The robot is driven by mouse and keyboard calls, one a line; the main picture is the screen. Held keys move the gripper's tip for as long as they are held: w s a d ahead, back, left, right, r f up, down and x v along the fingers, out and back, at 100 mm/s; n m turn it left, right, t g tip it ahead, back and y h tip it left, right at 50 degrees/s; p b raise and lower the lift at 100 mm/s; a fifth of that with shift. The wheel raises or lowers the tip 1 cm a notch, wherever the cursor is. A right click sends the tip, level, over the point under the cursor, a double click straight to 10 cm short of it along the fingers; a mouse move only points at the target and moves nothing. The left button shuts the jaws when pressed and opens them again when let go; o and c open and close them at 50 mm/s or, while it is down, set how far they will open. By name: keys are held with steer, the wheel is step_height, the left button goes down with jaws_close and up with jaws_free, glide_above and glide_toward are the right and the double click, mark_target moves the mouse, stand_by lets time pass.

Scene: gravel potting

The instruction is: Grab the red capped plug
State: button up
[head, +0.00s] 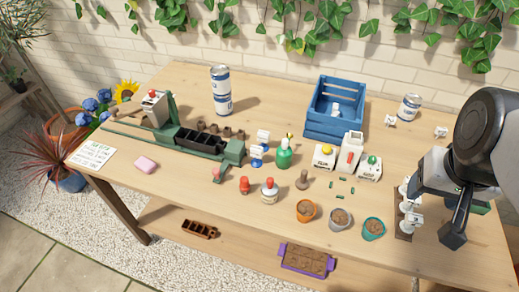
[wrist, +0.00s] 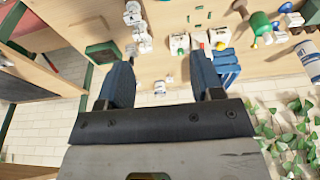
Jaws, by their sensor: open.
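A small red plug-like piece with a rounded red top (head: 244,186) stands on the table, front of centre. Beside it to the right is a squat white bottle with a red cap (head: 269,191). I cannot tell for sure which of the two is the red capped plug. My gripper (head: 455,232) is at the far right of the table, well away from both, above the table near a rack of white pieces (head: 405,222). In the wrist view its two blue-grey fingers (wrist: 163,82) are apart with nothing held between them.
Three small pots, orange (head: 305,211), grey (head: 340,219) and teal (head: 373,229), stand along the front edge. A green bottle (head: 283,155), white containers (head: 349,153) and a blue crate (head: 318,125) stand behind.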

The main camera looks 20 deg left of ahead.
steer(key=w+v, duration=0.1)
steer(key=v, duration=0.4)
steer(key=m+t, duration=1.1)
steer(key=m, duration=2.5)
glide_above(244, 184)
steer(key=s, duration=0.4)
step_height(244, 184, down, 31)
steer(key=shift+s+r, duration=0.1)
steer(key=shift+x, duration=1.3)
